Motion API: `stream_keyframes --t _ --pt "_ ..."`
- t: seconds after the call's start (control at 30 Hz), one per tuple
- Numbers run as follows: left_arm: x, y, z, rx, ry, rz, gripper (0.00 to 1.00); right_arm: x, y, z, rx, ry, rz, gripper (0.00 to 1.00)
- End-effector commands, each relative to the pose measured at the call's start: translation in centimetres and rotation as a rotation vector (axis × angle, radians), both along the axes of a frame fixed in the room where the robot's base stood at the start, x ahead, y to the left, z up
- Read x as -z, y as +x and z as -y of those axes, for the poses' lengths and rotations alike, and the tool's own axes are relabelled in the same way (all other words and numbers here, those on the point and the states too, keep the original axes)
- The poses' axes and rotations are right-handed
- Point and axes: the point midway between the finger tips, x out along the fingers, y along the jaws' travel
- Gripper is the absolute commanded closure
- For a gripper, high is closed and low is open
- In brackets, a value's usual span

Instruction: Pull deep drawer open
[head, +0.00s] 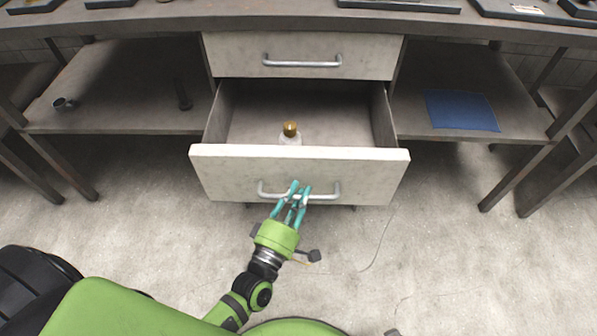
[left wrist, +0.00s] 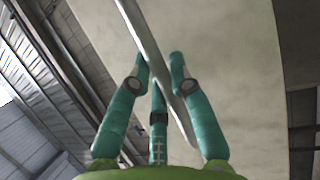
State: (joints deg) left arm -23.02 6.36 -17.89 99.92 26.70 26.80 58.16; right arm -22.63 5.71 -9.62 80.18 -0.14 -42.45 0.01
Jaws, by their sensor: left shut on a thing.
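The deep drawer (head: 235,173) is the lower drawer under the workbench and stands pulled out, its inside showing from above. Its pale front carries a metal bar handle (head: 330,191). My left gripper (head: 298,190) has its teal fingers shut on the handle near its middle. In the left wrist view the handle (left wrist: 140,32) runs diagonally between the fingers (left wrist: 160,75), with the drawer front (left wrist: 235,60) behind it. A bottle with a gold cap (head: 290,134) stands inside the drawer, its lower part hidden by the front. My right gripper is not in view.
A shut upper drawer (head: 240,55) with its own handle sits above. The left shelf (head: 120,110) holds a small cup (head: 64,103) and a dark upright object (head: 183,95). A blue mat (head: 461,111) lies on the right shelf. Bench legs stand at both sides; thin cables lie on the floor.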

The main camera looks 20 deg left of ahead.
Motion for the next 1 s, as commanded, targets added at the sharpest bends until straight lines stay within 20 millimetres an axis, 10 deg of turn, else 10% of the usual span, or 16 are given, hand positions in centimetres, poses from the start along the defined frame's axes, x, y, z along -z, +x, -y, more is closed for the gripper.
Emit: stream_keyframes --t 0.6,0.63,0.7,1.0 --pt "0.0 -1.6 0.4 -0.001 0.004 0.001 1.0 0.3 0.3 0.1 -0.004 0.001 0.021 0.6" --pt "0.0 -1.6 0.4 -0.001 0.004 0.001 0.71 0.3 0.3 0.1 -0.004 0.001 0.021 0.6" --pt "0.0 -1.6 0.4 -0.001 0.004 0.001 0.54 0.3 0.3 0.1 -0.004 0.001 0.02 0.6" --pt "0.0 -1.6 0.4 0.0 0.002 0.0 0.54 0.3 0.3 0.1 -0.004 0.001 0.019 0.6"
